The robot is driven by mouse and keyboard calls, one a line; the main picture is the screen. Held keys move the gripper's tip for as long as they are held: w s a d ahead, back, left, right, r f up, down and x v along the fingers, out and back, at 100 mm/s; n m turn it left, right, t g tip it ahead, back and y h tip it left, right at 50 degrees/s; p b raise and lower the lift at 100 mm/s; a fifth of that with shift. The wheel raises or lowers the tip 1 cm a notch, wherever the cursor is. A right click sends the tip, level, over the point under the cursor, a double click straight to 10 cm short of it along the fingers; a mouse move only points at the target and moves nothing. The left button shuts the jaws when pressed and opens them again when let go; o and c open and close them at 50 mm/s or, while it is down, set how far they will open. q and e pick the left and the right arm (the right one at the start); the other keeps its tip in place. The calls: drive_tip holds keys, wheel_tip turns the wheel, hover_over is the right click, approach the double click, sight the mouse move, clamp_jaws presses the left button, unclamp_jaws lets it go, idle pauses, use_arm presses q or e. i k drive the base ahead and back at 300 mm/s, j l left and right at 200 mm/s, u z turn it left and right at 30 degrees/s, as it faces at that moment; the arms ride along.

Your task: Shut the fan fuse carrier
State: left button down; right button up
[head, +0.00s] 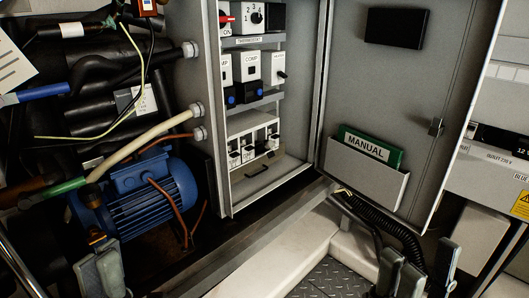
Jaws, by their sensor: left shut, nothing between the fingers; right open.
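A row of white fuse carriers (249,147) sits low inside the open grey control cabinet, below the contactors. Their labels are too small to read, so I cannot tell which is the fan one or how far each is tilted. My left gripper (103,246) is shut and empty at the lower left, in front of the blue motor and well away from the carriers. My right gripper (419,250) is open and empty at the lower right, in front of the cabinet door's foot and far from the carriers.
The cabinet door (390,95) stands open to the right, with a green manual (371,148) in its pocket. A blue motor (140,197), pipes and cables crowd the left. A black corrugated hose (385,228) runs below the door. The space before the cabinet opening looks clear.

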sight(260, 148)
drive_tip(key=l+u, duration=0.3)
drive_tip(key=l, duration=0.45)
drive_tip(key=l+u, duration=0.3)
drive_tip(key=l, duration=0.45)
drive_tip(key=k+l+u, duration=0.1)
drive_tip(key=l+u, duration=0.2)
drive_tip(key=l, duration=0.4)
